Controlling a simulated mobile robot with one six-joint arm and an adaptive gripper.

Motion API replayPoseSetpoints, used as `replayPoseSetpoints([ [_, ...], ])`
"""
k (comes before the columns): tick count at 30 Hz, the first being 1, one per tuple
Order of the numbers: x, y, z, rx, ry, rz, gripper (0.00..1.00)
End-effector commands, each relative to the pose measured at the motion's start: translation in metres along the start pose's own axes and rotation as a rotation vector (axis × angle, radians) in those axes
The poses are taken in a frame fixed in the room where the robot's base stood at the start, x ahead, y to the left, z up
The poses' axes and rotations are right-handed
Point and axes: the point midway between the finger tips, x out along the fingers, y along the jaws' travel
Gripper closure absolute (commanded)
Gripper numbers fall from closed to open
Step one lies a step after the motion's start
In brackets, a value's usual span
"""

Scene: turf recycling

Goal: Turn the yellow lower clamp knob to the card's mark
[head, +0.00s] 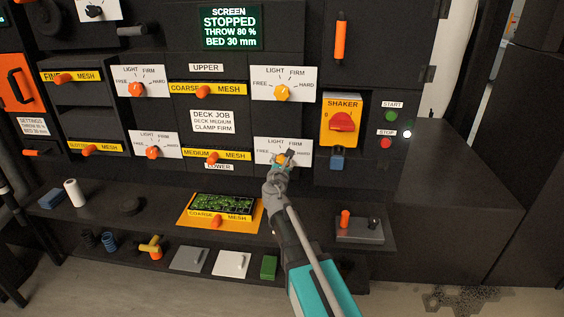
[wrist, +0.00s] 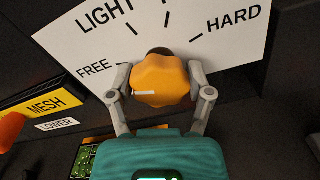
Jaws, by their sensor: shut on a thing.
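The yellow lower clamp knob (wrist: 162,82) sits on a white dial plate (wrist: 230,32) with LIGHT, FREE and HARD in view in the wrist view; FIRM is out of that view. The knob's white pointer line lies on its left side, towards the FREE side. My gripper (wrist: 160,88) is shut on the knob, one finger on each side. In the head view my gripper (head: 279,168) hides much of the lower right dial (head: 262,147). The job card (head: 212,121) reads DECK JOB, DECK MEDIUM, CLAMP FIRM.
The upper yellow knob (head: 282,92) is above on its own dial. The shaker switch (head: 342,122) and blue block (head: 337,162) are close on the right. A mesh tray (head: 196,222) and a grey box with an orange lever (head: 360,233) stand on the ledge below.

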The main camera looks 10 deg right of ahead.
Motion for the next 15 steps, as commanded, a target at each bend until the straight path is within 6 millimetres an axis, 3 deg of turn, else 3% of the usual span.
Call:
replayPoseSetpoints([
  [15, 0.0011, -0.0002, 0.0, 0.384, -0.002, 0.0, 0.81],
])
